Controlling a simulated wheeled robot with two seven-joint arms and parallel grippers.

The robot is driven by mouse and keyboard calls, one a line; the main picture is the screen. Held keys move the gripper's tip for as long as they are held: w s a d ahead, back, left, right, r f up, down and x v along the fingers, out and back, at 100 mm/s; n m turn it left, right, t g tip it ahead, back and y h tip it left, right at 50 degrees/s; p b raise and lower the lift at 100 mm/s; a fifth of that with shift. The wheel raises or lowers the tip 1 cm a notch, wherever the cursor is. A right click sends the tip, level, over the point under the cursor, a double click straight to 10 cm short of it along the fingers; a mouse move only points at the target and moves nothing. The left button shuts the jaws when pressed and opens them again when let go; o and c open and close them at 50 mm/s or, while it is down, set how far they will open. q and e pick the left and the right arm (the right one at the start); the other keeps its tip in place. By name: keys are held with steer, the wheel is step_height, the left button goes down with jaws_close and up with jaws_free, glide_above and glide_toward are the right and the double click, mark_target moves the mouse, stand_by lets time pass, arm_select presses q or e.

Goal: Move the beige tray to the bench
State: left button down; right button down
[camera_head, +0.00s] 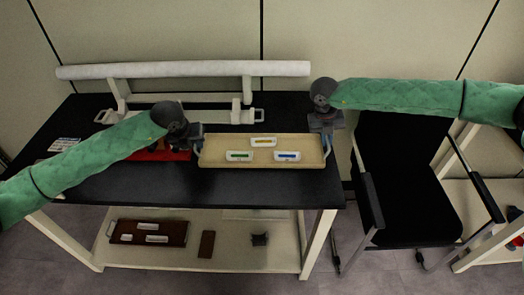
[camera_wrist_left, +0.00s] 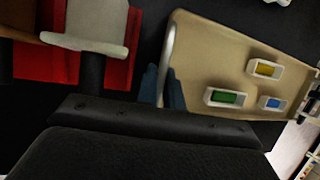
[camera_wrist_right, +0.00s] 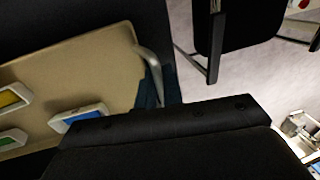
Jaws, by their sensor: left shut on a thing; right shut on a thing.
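The beige tray (camera_head: 215,155) is over the black bench top at its right end, and looks level. It carries three small white holders with yellow, green and blue inserts. My left gripper (camera_head: 197,147) is shut on the tray's left handle, which shows in the left wrist view (camera_wrist_left: 167,55). My right gripper (camera_head: 328,135) is shut on the right handle, which shows in the right wrist view (camera_wrist_right: 152,68). Whether the tray touches the bench (camera_head: 200,188) or hangs just above it, I cannot tell.
A red tray (camera_head: 160,155) lies left of the beige tray, partly behind my left gripper. A white roll on a stand (camera_head: 185,70) runs along the back. A black chair (camera_head: 405,190) stands right of the bench. A brown tray (camera_head: 178,239) sits on the lower shelf.

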arm_select(q)
steer(key=shift+r, duration=0.1)
arm_select(e)
steer(key=shift+r, duration=0.1)
